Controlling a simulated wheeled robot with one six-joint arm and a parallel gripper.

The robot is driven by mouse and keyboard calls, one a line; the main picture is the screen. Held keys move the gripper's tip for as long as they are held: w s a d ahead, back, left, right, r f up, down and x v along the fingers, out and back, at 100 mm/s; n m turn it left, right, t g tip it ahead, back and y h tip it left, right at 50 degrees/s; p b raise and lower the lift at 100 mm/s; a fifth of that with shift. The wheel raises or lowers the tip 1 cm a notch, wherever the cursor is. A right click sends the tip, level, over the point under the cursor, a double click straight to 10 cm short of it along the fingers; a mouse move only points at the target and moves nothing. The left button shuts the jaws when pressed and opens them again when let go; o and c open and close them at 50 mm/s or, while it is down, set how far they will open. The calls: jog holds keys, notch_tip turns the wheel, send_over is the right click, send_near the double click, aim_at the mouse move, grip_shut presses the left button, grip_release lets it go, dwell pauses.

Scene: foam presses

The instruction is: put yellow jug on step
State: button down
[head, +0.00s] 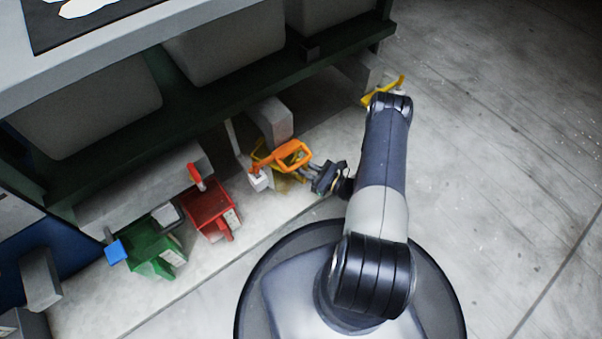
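A yellow jug-like container (259,153) stands on the floor beside the press, with an orange handle-like part (293,152) over it. Its lower part is partly hidden, and I cannot tell whether the orange part belongs to it. My gripper (311,179) is just to its right, low and pointing left at it. Whether the two touch, and whether the fingers are open, is too small to tell. Another yellow piece (399,84) shows farther back, partly hidden by my arm. A low grey ledge (145,190) along the press may be the step.
A red container (208,208) and a green one (150,252) with a blue part (115,251) stand to the left. Grey blocks (272,121) and the dark green press frame (200,112) bound the back. The floor (500,190) on the right is clear.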

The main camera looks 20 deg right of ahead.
jog(key=shift+w+a, duration=0.4)
jog(key=shift+w, duration=0.05)
notch_tip(320, 180, down, 4)
jog(key=shift+r+b, duration=0.15)
jog(key=shift+b, duration=1.05)
jog(key=shift+r, duration=0.1)
jog(key=c, duration=1.3)
grip_release()
jog(key=shift+s+d, duration=0.1)
jog(key=shift+d, duration=0.05)
jog(key=p+v, duration=0.3)
jog(key=v, duration=0.8)
jog(key=shift+s+d, duration=0.2)
jog(key=shift+s, duration=0.1)
